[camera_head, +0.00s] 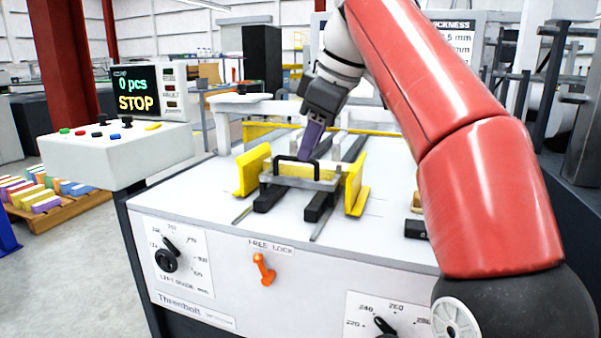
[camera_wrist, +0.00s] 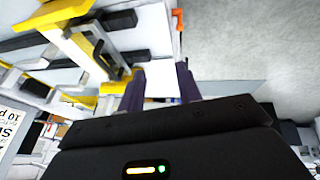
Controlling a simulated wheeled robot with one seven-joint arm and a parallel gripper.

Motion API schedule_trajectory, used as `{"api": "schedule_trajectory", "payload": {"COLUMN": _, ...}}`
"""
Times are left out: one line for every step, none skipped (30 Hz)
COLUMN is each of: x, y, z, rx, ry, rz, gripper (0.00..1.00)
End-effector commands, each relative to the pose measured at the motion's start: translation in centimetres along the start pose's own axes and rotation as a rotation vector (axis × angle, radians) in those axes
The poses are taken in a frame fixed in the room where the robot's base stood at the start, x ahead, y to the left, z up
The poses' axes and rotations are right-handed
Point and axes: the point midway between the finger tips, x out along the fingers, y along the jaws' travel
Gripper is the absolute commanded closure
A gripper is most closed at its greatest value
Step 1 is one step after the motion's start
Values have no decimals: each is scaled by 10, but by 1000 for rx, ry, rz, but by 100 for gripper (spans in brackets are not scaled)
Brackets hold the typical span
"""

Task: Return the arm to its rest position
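My gripper (camera_head: 309,157) is at the end of my red and grey arm, over the machine's feed table, with its purple fingers pointing down. In the head view it overlaps the back of a metal carriage with a black handle (camera_head: 281,168); I cannot tell whether they touch. In the wrist view my gripper (camera_wrist: 162,72) has its two purple fingers apart, with a pale surface showing between them and nothing clearly held.
Yellow guides (camera_head: 356,186) flank the carriage on the white machine top (camera_head: 215,207). An orange lever (camera_head: 263,269) and dials are on the front panel. A control box (camera_head: 118,155) shows "0 pcs STOP". A pallet of coloured stacks (camera_head: 62,208) stands on the floor at left.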

Motion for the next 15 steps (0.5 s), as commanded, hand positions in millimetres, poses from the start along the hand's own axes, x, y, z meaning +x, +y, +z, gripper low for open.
{"api": "schedule_trajectory", "payload": {"x": 0, "y": -1, "z": 1, "rx": 8, "ry": -3, "rz": 2, "gripper": 66}}
{"api": "schedule_trajectory", "payload": {"x": 1, "y": -2, "z": 2, "rx": 17, "ry": -6, "rz": 5, "gripper": 66}}
{"api": "schedule_trajectory", "payload": {"x": 1, "y": -3, "z": 3, "rx": 29, "ry": -9, "rz": 8, "gripper": 66}}
{"api": "schedule_trajectory", "payload": {"x": 2, "y": -4, "z": 4, "rx": 38, "ry": -12, "rz": 11, "gripper": 66}}
{"api": "schedule_trajectory", "payload": {"x": 2, "y": -5, "z": 5, "rx": 47, "ry": -14, "rz": 15, "gripper": 66}}
{"api": "schedule_trajectory", "payload": {"x": 3, "y": -6, "z": 7, "rx": 59, "ry": -17, "rz": 19, "gripper": 66}}
{"api": "schedule_trajectory", "payload": {"x": 3, "y": -7, "z": 8, "rx": 69, "ry": -19, "rz": 22, "gripper": 66}}
{"api": "schedule_trajectory", "payload": {"x": 4, "y": -8, "z": 9, "rx": 79, "ry": -22, "rz": 24, "gripper": 66}}
{"api": "schedule_trajectory", "payload": {"x": 4, "y": -10, "z": 11, "rx": 94, "ry": -25, "rz": 30, "gripper": 66}}
{"api": "schedule_trajectory", "payload": {"x": 5, "y": -11, "z": 12, "rx": 105, "ry": -27, "rz": 33, "gripper": 66}}
{"api": "schedule_trajectory", "payload": {"x": 6, "y": -13, "z": 14, "rx": 119, "ry": -30, "rz": 37, "gripper": 66}}
{"api": "schedule_trajectory", "payload": {"x": 7, "y": -15, "z": 16, "rx": 136, "ry": -34, "rz": 44, "gripper": 66}}
{"api": "schedule_trajectory", "payload": {"x": 8, "y": -16, "z": 18, "rx": 151, "ry": -38, "rz": 48, "gripper": 66}}
{"api": "schedule_trajectory", "payload": {"x": 9, "y": -19, "z": 21, "rx": 168, "ry": -41, "rz": 53, "gripper": 66}}
{"api": "schedule_trajectory", "payload": {"x": 11, "y": -21, "z": 25, "rx": 191, "ry": -46, "rz": 62, "gripper": 66}}
